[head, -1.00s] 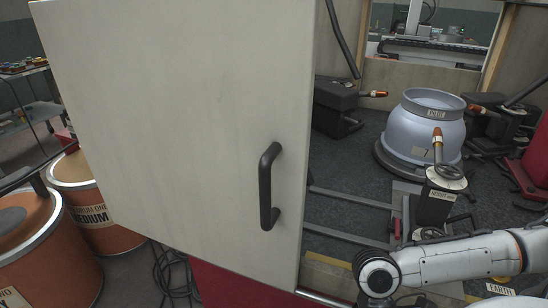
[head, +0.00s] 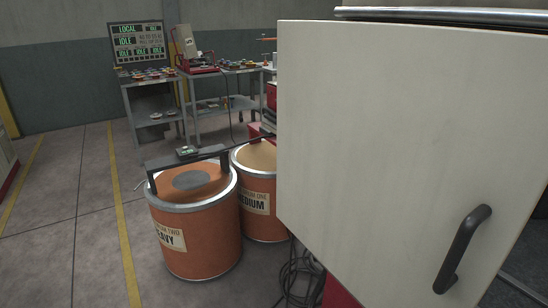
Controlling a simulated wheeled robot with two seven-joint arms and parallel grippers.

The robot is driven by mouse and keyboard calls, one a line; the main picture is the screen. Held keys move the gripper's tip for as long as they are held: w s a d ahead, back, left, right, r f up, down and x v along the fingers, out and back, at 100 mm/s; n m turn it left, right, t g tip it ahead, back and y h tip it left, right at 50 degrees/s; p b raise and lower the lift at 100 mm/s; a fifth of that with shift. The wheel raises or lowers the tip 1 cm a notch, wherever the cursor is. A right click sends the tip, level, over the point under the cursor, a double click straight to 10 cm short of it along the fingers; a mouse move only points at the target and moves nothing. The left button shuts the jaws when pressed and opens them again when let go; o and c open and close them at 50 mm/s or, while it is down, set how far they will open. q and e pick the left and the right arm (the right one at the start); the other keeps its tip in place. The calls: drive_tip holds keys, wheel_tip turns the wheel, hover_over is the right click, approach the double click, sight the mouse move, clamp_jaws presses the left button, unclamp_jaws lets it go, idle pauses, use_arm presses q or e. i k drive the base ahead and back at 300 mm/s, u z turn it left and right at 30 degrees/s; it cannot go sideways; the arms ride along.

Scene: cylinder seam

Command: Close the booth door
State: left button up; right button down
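The booth door (head: 385,135) is a large pale panel filling the right half of the head view. It stands open, with its outer face toward me. Its black bar handle (head: 462,249) is at the lower right of the panel, and nothing is holding it. A dark strip of floor shows past the door's right edge; the rest of the booth inside is hidden. Neither of my grippers is in view.
Two orange drums, one marked HEAVY (head: 193,222) and one marked MEDIUM (head: 258,190), stand left of the door. Black cables (head: 298,275) lie on the floor by the door. Grey carts (head: 155,110) and a status screen (head: 139,43) are behind. Floor at left is clear.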

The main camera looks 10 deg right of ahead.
sight(412, 160)
drive_tip(key=z, duration=0.05)
drive_tip(key=k, duration=0.5)
drive_tip(key=u, duration=0.9)
drive_tip(key=i, duration=1.75)
drive_tip(key=z, duration=0.5)
